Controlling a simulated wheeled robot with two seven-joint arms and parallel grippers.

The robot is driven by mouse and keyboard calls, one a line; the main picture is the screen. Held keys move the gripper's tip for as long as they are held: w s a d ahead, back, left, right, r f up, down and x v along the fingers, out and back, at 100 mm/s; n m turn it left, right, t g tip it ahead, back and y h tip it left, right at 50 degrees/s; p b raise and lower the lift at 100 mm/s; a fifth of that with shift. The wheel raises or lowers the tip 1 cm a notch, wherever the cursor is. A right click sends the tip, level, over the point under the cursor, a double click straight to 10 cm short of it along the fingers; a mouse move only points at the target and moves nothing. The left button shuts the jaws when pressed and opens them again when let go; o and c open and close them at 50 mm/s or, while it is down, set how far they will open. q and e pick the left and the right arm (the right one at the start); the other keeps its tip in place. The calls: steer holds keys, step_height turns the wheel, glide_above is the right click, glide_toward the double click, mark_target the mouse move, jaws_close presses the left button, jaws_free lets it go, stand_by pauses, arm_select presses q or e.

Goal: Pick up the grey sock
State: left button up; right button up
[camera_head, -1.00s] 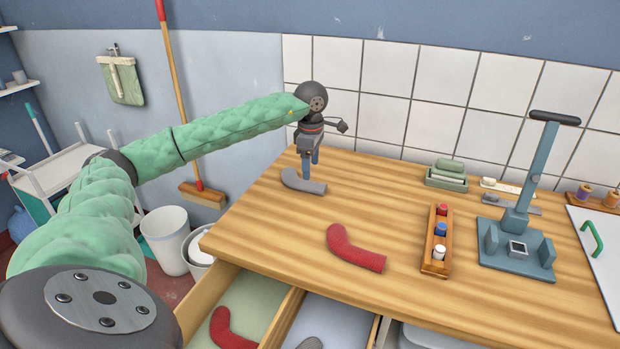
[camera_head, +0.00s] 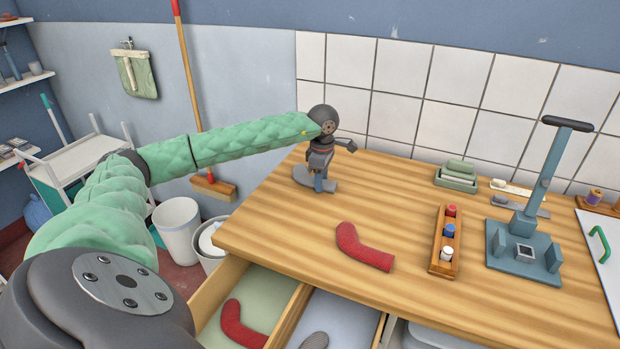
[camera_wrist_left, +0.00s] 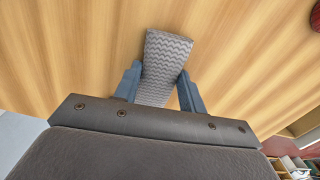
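The grey sock (camera_head: 302,177) lies on the wooden table near its back left, partly hidden by my left gripper (camera_head: 319,186). In the left wrist view the sock (camera_wrist_left: 166,52) has a zigzag pattern and runs between the two blue fingers of my left gripper (camera_wrist_left: 160,82). The fingers stand apart, one on each side of the sock, close to its edges; I cannot tell whether they touch it. The sock lies flat on the wood. My right gripper is not in view.
A red sock (camera_head: 362,248) lies on the table nearer the front. Open drawers below hold another red sock (camera_head: 240,326) and a grey patterned piece (camera_head: 315,341). A wooden rack with bottles (camera_head: 444,243) and a blue-grey stand (camera_head: 524,257) are to the right.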

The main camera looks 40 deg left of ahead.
arm_select(q)
steer(key=c, duration=0.3)
steer(key=shift+c, duration=0.2)
